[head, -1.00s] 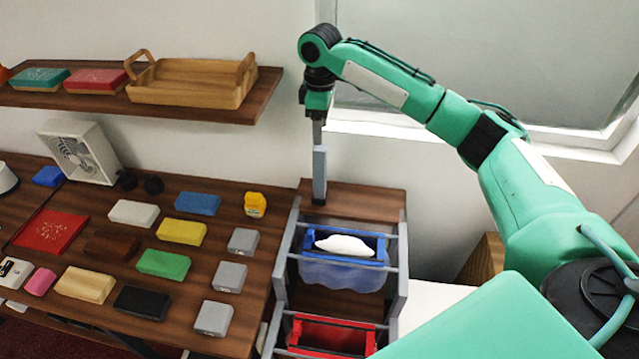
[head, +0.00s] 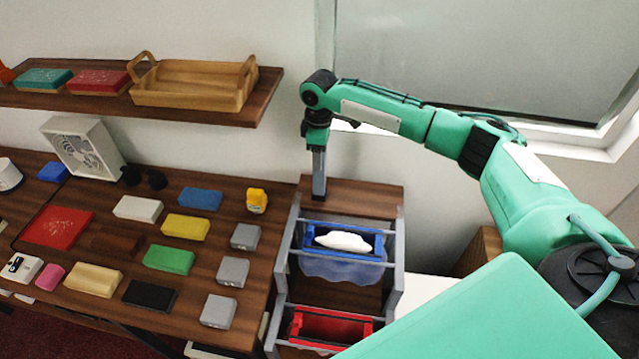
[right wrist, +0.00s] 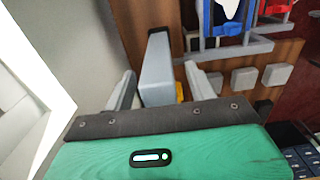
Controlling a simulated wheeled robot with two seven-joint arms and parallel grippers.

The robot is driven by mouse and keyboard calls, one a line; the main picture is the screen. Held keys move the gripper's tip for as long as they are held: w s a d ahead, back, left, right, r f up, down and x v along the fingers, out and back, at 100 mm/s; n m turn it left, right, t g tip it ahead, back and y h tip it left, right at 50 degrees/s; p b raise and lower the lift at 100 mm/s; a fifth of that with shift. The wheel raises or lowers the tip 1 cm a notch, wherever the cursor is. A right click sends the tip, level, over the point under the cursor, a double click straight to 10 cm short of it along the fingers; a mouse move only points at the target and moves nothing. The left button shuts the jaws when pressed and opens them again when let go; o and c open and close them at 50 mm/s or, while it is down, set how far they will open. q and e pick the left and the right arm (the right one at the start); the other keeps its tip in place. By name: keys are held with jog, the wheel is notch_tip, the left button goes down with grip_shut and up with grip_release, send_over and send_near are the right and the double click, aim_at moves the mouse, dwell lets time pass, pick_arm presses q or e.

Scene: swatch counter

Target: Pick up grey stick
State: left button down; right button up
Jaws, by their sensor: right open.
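The grey stick (head: 319,187) stands upright on the small wooden top behind the blue bin. My right gripper (head: 318,168) points straight down over it, and its fingers overlap the stick's upper part in the head view. In the right wrist view the stick (right wrist: 157,72) rises between the two spread fingers of the right gripper (right wrist: 160,85). The gripper is open; I cannot tell whether either finger touches the stick. My left gripper is not in view.
A rack in front of the stick holds a blue bin (head: 312,230) with a white item and a red bin (head: 300,325). Colored blocks cover the table to the left, including a yellow one (head: 185,227). A shelf with a wooden tray (head: 190,97) hangs upper left.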

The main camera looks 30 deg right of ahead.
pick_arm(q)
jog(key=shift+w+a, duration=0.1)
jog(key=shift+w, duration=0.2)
pick_arm(e)
grip_shut()
jog(key=shift+r, duration=0.1)
